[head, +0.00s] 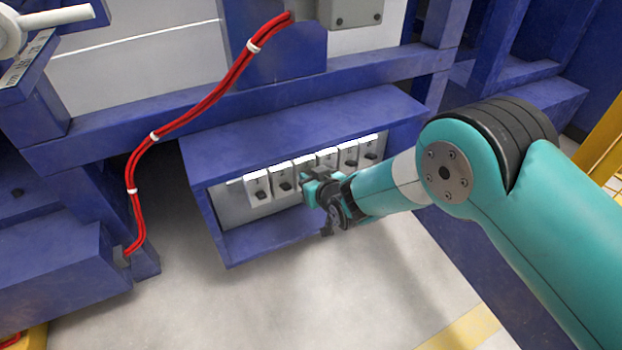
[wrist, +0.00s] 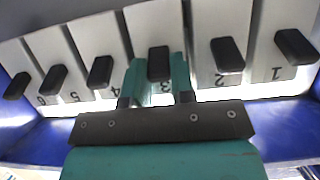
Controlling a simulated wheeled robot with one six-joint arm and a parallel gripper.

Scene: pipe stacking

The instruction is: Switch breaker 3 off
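Breaker 3 is the white block (wrist: 150,25) straight ahead of my gripper in the wrist view, with a black lever (wrist: 160,62) and the figure 3 upside down below it. My gripper (wrist: 160,80) has teal fingers, one on each side of this lever, with a gap between them. I cannot tell whether they press on it. In the head view my gripper (head: 308,186) is at the front of the breaker row and hides most of breaker 3. The lever's on or off position is not clear.
Breaker 2 (wrist: 215,20) and breaker 4 (wrist: 95,35) stand close on either side. Breaker 1 (head: 257,188) is at the left end in the head view. The blue box (head: 300,118) encloses the row above and below. A red cable bundle (head: 190,115) hangs to the left.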

